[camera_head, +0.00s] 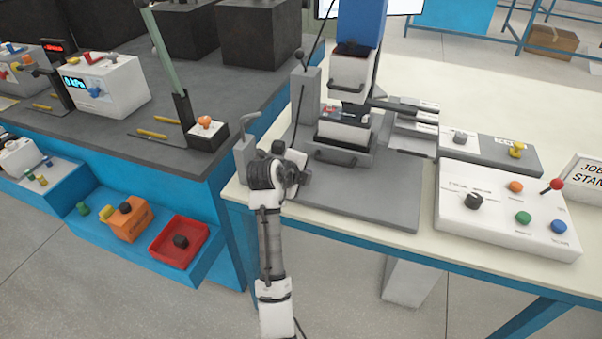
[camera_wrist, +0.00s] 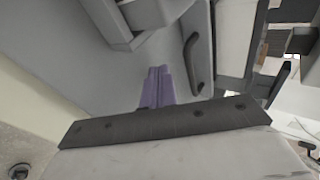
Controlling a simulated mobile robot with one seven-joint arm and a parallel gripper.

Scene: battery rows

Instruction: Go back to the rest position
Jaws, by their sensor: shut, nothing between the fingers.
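My gripper shows in the wrist view as two purple fingers (camera_wrist: 157,88) pressed together, with nothing between them. They are over a grey surface, beside a grey bar handle (camera_wrist: 197,65). In the head view my arm reaches up from the bottom centre to the front left corner of a grey base plate (camera_head: 385,205). The fingers cannot be made out there behind the dark wrist. A press with a blue column (camera_head: 361,20) stands on that plate, just beyond and to the right of my wrist.
A grey lever post (camera_head: 244,160) stands close to the left of my wrist. A control panel (camera_head: 490,215) with coloured knobs and a red-tipped lever is at right. A dark bench (camera_head: 130,150) is at left, with a red tray (camera_head: 190,258) on a blue step below.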

